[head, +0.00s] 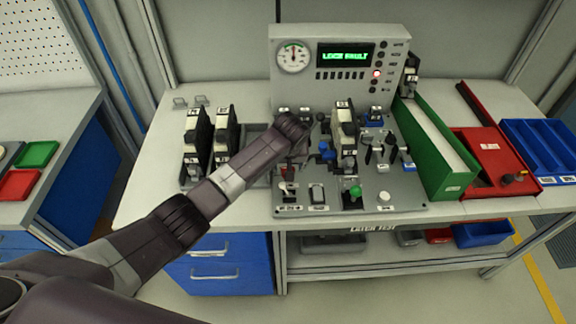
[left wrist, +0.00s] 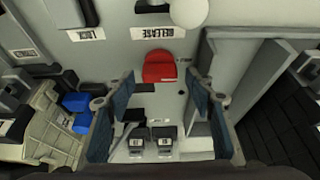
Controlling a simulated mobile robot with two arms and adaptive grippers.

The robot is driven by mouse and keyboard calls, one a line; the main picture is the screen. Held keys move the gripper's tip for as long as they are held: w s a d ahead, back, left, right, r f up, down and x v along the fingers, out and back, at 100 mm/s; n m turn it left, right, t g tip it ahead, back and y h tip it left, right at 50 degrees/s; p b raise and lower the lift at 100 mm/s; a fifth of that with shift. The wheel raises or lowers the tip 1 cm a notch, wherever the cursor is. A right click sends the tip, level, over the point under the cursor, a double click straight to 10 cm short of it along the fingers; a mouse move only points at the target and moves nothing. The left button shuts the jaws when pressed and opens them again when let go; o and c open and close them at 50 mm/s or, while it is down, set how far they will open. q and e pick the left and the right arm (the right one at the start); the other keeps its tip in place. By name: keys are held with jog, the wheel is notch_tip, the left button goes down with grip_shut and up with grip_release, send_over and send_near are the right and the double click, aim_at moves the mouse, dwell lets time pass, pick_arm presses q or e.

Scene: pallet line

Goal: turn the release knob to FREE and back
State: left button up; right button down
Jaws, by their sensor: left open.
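The red release knob (left wrist: 165,66) shows in the left wrist view beside the RELEASE label (left wrist: 152,33), which appears upside down. My left gripper (left wrist: 160,95) is open, with its two dark pads on either side of the line to the knob. The knob lies between and beyond the pads, and I see no contact. In the head view my left gripper (head: 290,165) points down over the left part of the grey test panel (head: 405,200). The arm and gripper largely hide the knob there. My right gripper is not in view.
A console (head: 340,90) with a gauge and a green fault message stands behind the panel. Dark latch units (head: 195,145) stand left of the arm. Another unit (head: 345,130), a blue knob (head: 327,151) and a green knob (head: 355,191) stand right. A green bin (head: 430,145) borders the panel.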

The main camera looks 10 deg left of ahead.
pick_arm(q)
jog(key=v, duration=1.2)
dwell(0.3)
